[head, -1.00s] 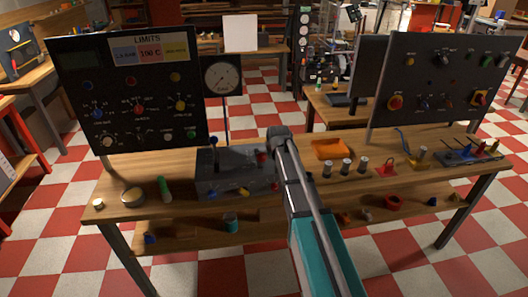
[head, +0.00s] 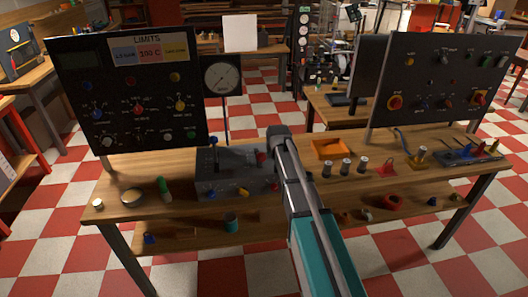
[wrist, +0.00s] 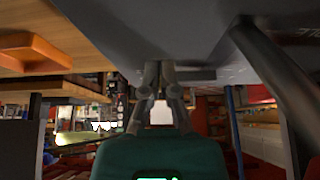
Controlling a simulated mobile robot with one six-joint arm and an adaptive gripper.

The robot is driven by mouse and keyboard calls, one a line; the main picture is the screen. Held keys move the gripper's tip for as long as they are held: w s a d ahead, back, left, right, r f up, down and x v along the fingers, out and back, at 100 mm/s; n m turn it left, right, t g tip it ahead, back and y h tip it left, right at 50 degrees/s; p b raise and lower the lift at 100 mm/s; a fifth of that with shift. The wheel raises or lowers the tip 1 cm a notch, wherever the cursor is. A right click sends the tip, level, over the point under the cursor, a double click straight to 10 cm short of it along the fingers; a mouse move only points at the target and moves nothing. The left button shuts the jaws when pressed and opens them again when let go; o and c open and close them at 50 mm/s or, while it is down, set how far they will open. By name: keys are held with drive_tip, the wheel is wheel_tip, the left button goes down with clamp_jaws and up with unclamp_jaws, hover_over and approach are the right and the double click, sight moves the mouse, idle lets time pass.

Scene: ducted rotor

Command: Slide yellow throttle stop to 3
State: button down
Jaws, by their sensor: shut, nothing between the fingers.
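A grey control box (head: 225,185) stands at the front middle of the left workbench. A small yellow piece (head: 243,192) shows on its front, between a blue piece (head: 212,195) and a red one partly beside my arm. I take the yellow piece for the throttle stop, but its scale marks are too small to read. My gripper is hidden by my arm in the head view. In the wrist view my gripper (wrist: 160,68) is shut and empty, its fingertips close to a large grey surface (wrist: 150,20). Contact cannot be told, and no yellow piece shows there.
A blue-topped lever (head: 214,141) stands up from the box. An orange tray (head: 319,154) and several metal cylinders (head: 345,167) are to the right of my arm. A green cylinder (head: 164,190) lies left of the box. Tall panels (head: 125,92) rise behind.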

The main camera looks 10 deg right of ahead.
drive_tip(key=shift+w, duration=1.9)
idle(1.7)
drive_tip(key=shift+s, duration=0.15)
drive_tip(key=shift+s, duration=0.9)
drive_tip(key=shift+r, duration=0.1)
drive_tip(key=shift+p+v, duration=2.65)
drive_tip(key=shift+v, duration=0.3)
